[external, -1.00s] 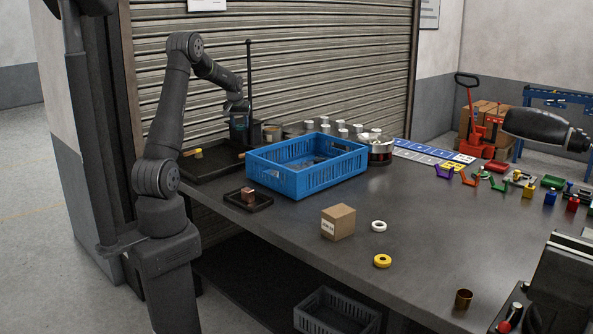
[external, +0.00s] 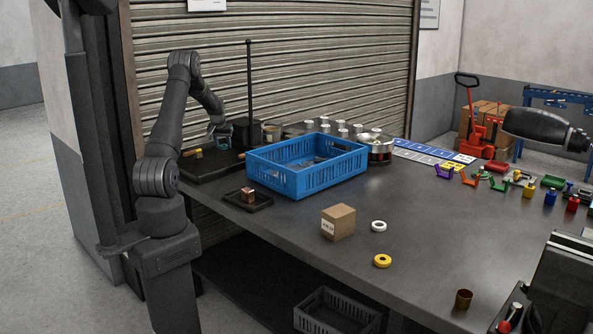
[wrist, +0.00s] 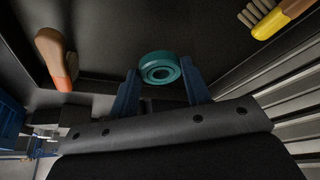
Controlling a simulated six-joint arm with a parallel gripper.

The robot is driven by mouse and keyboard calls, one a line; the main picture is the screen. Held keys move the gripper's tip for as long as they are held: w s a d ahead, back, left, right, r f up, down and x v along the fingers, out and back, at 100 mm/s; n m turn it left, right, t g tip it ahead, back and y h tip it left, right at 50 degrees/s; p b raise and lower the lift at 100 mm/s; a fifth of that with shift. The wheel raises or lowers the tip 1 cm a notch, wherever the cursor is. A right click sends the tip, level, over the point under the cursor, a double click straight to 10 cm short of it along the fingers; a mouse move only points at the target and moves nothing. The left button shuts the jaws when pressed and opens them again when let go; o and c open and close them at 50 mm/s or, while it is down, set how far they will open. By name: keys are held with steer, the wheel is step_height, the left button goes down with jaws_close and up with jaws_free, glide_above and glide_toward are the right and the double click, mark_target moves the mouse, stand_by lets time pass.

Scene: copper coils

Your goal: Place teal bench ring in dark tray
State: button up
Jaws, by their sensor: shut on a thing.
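The teal bench ring (wrist: 159,72) sits between my gripper's two blue fingers in the wrist view, near their tips. My gripper (wrist: 162,88) is shut on it. In the external view my gripper (external: 219,137) hangs at the back left, over a large dark tray (external: 207,172) on the bench; the ring is too small to make out clearly there. In the wrist view the dark tray's floor (wrist: 105,38) lies beyond the ring. The gap between ring and tray floor is hard to judge.
A yellow-handled brush (wrist: 282,18) and a wooden-handled tool (wrist: 57,58) lie on either side of the ring. A blue crate (external: 305,165) stands right of the tray. A small dark tray (external: 262,202) holds a copper-coloured block. A dark post (external: 250,90) rises behind.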

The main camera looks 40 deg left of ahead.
mark_target(223, 158)
steer(key=shift+a+f, duration=0.4)
steer(key=shift+f, duration=1.8)
steer(key=shift+f, duration=0.1)
steer(key=o, duration=1)
steer(key=shift+o, duration=0.2)
steer(key=shift+r, duration=0.3)
steer(key=v, duration=1.1)
steer(key=shift+s+r, duration=0.25)
